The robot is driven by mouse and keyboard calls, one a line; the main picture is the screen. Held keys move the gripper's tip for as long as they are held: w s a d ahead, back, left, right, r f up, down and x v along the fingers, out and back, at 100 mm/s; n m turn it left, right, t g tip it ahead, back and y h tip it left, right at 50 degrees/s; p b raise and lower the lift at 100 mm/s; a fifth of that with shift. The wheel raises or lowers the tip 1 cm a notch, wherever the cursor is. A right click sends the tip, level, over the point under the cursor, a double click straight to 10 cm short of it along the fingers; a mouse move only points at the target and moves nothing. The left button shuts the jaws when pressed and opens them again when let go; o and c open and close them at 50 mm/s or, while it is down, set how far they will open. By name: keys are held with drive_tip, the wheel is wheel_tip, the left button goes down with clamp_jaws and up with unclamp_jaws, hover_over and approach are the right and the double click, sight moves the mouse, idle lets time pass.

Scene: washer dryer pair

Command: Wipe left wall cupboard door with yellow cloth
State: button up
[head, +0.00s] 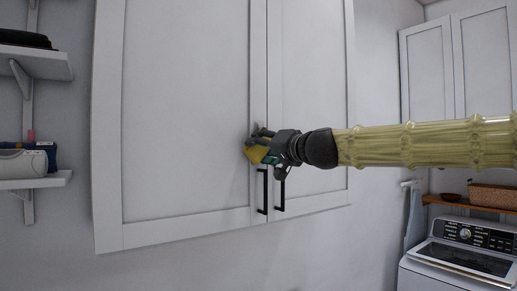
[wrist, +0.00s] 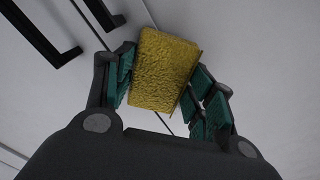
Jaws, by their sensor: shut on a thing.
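A yellow cloth (head: 257,153) is held between the fingers of my gripper (head: 262,146). In the wrist view the cloth (wrist: 165,68) shows as a thick textured pad, with my gripper (wrist: 160,85) shut on its two sides. The left wall cupboard door (head: 185,110) is a plain white panel. My gripper is in front of its right edge, above the black handles. The cloth is at or very close to the door surface; I cannot tell whether it touches. My gripper and arm hide part of the right door (head: 308,70).
Black bar handles (head: 263,191) stick out at the lower inner door edges. Wall shelves (head: 38,183) with items stand at the left. A washer (head: 458,265), a basket (head: 492,196) on a wooden shelf and another cupboard (head: 428,70) are at the right.

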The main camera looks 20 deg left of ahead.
sight(248, 134)
drive_tip(key=w+d+r, duration=0.1)
drive_tip(key=w+d+r+p, duration=0.1)
drive_tip(key=w, duration=0.1)
idle(1.0)
drive_tip(key=shift+s+a, duration=0.1)
drive_tip(key=shift+s, duration=0.05)
drive_tip(key=shift+s+a+r+b, duration=0.15)
drive_tip(key=shift+s+a+r, duration=0.15)
drive_tip(key=shift+s+a, duration=0.4)
drive_tip(key=shift+s+a+r+b, duration=0.1)
drive_tip(key=shift+s+a+r, duration=0.35)
drive_tip(key=shift+s, duration=0.45)
drive_tip(key=shift+s+a+r+b, duration=0.15)
drive_tip(key=shift+s+a+r, duration=0.05)
drive_tip(key=shift+s+a, duration=0.55)
drive_tip(key=w+d, duration=0.4)
drive_tip(key=w, duration=0.1)
drive_tip(key=shift+d+f, duration=0.1)
drive_tip(key=shift+d, duration=0.05)
